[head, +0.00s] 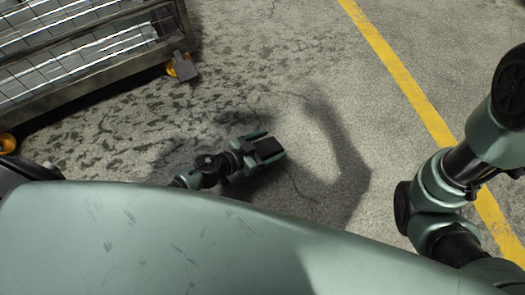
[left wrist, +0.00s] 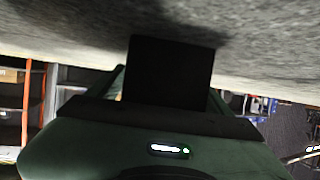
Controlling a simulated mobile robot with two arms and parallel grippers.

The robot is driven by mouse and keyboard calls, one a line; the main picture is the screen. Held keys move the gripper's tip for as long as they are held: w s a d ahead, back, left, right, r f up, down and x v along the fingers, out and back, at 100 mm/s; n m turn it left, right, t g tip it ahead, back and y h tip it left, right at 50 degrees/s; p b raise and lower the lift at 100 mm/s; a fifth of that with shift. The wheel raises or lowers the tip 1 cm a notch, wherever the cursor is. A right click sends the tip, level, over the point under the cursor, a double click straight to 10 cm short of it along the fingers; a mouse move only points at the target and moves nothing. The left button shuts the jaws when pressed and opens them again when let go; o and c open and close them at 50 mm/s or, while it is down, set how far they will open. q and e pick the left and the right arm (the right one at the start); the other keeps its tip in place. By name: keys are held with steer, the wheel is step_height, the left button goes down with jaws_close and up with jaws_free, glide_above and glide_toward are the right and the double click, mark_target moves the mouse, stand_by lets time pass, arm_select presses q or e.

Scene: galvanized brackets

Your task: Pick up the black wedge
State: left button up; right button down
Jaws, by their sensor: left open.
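The black wedge (head: 268,147) shows in the head view as a dark block low over or on the concrete floor, between the fingers of my left gripper (head: 266,148). The gripper is open, with one green finger on each side of the block. In the left wrist view the wedge (left wrist: 168,72) is a plain black block standing up between the fingers of the left gripper (left wrist: 166,85), close to the floor surface. Whether the fingers touch it I cannot tell. My right gripper is out of view; only part of the right arm shows.
A wire-mesh cart (head: 85,60) with orange casters stands at the upper left. A yellow line (head: 400,75) crosses the floor on the right. The cracked concrete between them is clear. Shelving with orange uprights (left wrist: 27,100) shows in the left wrist view.

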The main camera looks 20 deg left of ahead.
arm_select(q)
jaws_close()
steer(key=shift+r, duration=0.1)
